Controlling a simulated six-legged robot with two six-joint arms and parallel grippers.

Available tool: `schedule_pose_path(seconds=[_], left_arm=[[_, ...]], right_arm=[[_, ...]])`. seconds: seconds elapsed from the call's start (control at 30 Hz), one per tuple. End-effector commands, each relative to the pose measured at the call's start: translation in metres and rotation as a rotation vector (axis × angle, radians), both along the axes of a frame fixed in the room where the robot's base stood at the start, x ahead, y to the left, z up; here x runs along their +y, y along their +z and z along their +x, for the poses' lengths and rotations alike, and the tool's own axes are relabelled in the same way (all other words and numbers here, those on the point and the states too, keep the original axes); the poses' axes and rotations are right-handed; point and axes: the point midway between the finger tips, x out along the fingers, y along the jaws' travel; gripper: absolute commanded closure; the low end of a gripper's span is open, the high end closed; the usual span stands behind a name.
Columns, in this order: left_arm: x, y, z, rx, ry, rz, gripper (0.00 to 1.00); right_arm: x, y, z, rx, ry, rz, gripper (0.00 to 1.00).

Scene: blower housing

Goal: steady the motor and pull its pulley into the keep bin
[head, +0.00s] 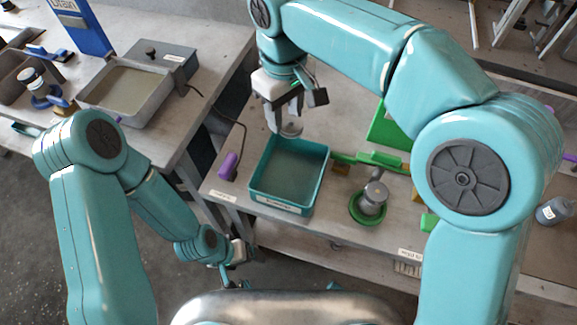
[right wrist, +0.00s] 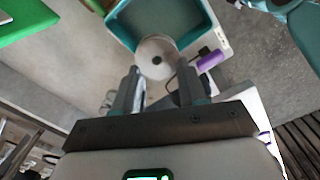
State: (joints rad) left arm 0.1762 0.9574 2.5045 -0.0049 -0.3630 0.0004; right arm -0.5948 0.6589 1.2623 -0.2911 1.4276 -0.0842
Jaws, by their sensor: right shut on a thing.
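My right gripper (head: 287,118) is shut on the pulley (head: 291,130), a pale grey disc. In the right wrist view the pulley (right wrist: 157,52) shows a dark centre hole and sits at the fingertips, overlapping the bin's rim in the picture. The teal keep bin (head: 265,203) is on the bench, just below the gripper in the head view; its floor looks empty. The motor (head: 373,197), a grey metal cylinder, stands upright in a green ring to the right of the bin. My left gripper (head: 237,270) is low in the head view, away from the motor; its jaws are unclear.
A purple object (head: 229,166) lies left of the bin. A green bracket (head: 387,128) stands behind the motor. A grey tray (head: 128,92) and a blue stand (head: 80,25) are on the left bench.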

Motion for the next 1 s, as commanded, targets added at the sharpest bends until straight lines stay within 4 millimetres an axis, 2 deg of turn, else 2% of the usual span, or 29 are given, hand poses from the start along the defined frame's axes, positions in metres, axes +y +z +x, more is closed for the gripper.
schedule_pose_path(seconds=[0.3, 0.43, 0.5, 0.67, 0.9, 1.0], left_arm=[[0.0, -0.014, 0.0, 0.001, 0.0, 0.0, 0.16], [0.0, -0.015, 0.0, 0.001, 0.0, 0.0, 0.16], [0.0, -0.016, 0.0, 0.0, 0.0, 0.0, 0.16], [0.0, -0.016, 0.0, 0.0, 0.0, 0.0, 0.16], [0.0, -0.018, 0.0, 0.0, 0.0, 0.0, 0.16], [0.0, -0.018, 0.0, 0.0, 0.0, 0.0, 0.16]], right_arm=[[0.0, -0.093, -0.005, 0.006, 0.0, -0.004, 0.95], [0.0, -0.125, -0.005, 0.005, -0.001, -0.003, 0.95], [0.0, -0.136, -0.004, 0.004, -0.001, -0.002, 0.95], [0.001, -0.151, -0.002, 0.001, -0.001, -0.001, 0.95], [0.001, -0.187, -0.001, 0.002, -0.002, -0.002, 0.95], [0.001, -0.19, 0.0, 0.001, -0.002, -0.001, 0.95]])
